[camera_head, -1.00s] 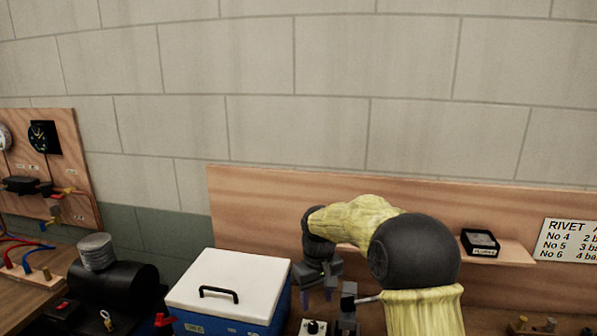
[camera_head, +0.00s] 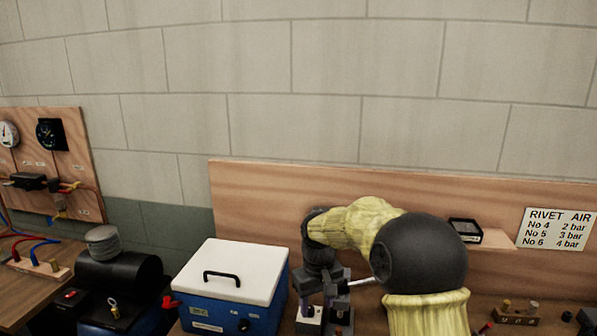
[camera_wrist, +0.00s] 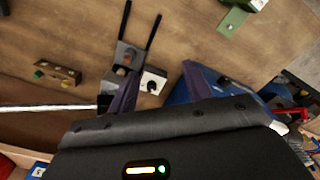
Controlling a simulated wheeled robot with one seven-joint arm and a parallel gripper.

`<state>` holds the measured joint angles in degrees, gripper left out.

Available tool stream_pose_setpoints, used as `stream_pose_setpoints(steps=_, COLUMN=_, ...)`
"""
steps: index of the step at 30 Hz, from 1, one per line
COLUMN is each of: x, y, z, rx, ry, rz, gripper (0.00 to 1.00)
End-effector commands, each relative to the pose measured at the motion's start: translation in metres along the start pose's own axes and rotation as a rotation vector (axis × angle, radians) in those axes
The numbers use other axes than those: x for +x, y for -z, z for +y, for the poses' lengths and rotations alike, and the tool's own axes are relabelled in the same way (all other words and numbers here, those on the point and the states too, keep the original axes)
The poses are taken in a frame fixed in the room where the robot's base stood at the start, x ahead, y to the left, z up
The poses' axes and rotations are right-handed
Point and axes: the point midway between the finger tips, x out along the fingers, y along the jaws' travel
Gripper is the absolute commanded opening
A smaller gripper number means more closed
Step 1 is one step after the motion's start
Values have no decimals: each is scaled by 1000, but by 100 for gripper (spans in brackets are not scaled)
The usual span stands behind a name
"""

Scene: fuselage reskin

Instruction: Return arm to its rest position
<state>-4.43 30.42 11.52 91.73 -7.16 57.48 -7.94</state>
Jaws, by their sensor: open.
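My arm, in a yellow sleeve with dark joints, reaches over the bench in the head view. My gripper (camera_head: 325,300) points down at the bench, just right of the blue box with the white lid (camera_head: 238,270). In the wrist view, the two dark purple fingers of my gripper (camera_wrist: 160,82) stand apart with nothing held between them. A small white block with a dark knob (camera_wrist: 152,80) and a grey fixture with two black prongs (camera_wrist: 128,58) lie beyond the fingers. Part of the bench is hidden behind my arm.
A wooden back panel (camera_head: 270,190) carries a shelf with a small black tray (camera_head: 465,231) and a rivet air sign (camera_head: 556,229). A black cylinder (camera_head: 120,277) stands left of the box. A small wooden block (camera_wrist: 55,72) with knobs lies on the bench. Wall space above is clear.

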Motion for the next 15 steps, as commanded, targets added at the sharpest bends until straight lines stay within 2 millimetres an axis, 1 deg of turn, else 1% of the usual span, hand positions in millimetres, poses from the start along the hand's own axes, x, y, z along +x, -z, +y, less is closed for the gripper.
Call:
stream_pose_setpoints(steps=8, x=0, y=-31, z=5, rx=55, ry=-12, rz=26, gripper=50)
stream_pose_setpoints(steps=11, x=1, y=-47, z=8, rx=85, ry=-18, rz=41, gripper=50)
stream_pose_setpoints(steps=14, x=3, y=-69, z=10, rx=126, ry=-24, rz=58, gripper=50)
stream_pose_setpoints(steps=15, x=4, y=-81, z=11, rx=147, ry=-26, rz=68, gripper=50)
